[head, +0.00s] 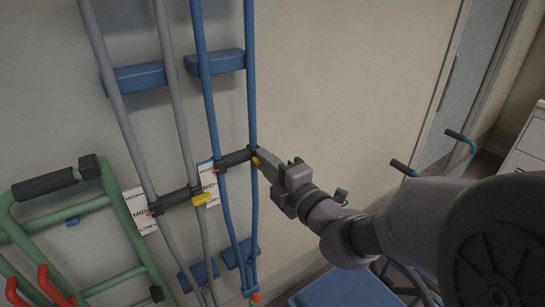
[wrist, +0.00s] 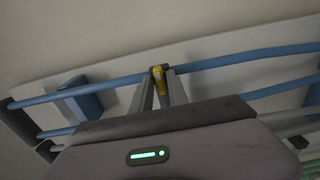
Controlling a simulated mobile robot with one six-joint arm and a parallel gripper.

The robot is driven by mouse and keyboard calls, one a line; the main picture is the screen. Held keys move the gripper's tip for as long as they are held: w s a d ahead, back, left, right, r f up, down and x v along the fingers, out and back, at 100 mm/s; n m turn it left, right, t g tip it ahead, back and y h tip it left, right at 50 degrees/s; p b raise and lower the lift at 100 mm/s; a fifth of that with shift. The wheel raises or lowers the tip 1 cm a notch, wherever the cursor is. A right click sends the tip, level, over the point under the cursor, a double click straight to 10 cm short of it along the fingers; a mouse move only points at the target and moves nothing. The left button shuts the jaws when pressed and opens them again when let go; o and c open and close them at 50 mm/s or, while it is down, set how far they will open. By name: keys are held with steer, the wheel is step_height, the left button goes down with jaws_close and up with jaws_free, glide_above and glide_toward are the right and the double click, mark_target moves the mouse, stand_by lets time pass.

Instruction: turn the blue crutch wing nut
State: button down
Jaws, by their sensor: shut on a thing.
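The blue crutch (head: 207,90) hangs upright against the wall, with a dark handgrip (head: 236,158) between its two tubes. Its yellow wing nut (head: 256,161) is at the right end of that grip, mostly hidden by my gripper in the head view. My gripper (head: 262,160) reaches in from the right. In the wrist view the yellow wing nut (wrist: 159,82) sits between the two fingertips (wrist: 160,90), in front of the blue tube. The fingers are shut on it.
A grey crutch (head: 172,90) with its own yellow wing nut (head: 202,199) hangs to the left. White height labels (head: 140,210) are on the wall by the grips. A green frame (head: 110,205) stands at lower left. A wheelchair (head: 400,168) is at right, partly behind my arm.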

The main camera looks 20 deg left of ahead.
steer(key=shift+n, duration=0.3)
steer(key=shift+n+b, duration=1.8)
steer(key=shift+n, duration=7)
steer(key=shift+r, duration=0.1)
steer(key=c, duration=1.5)
jaws_free()
steer(key=shift+o, duration=0.2)
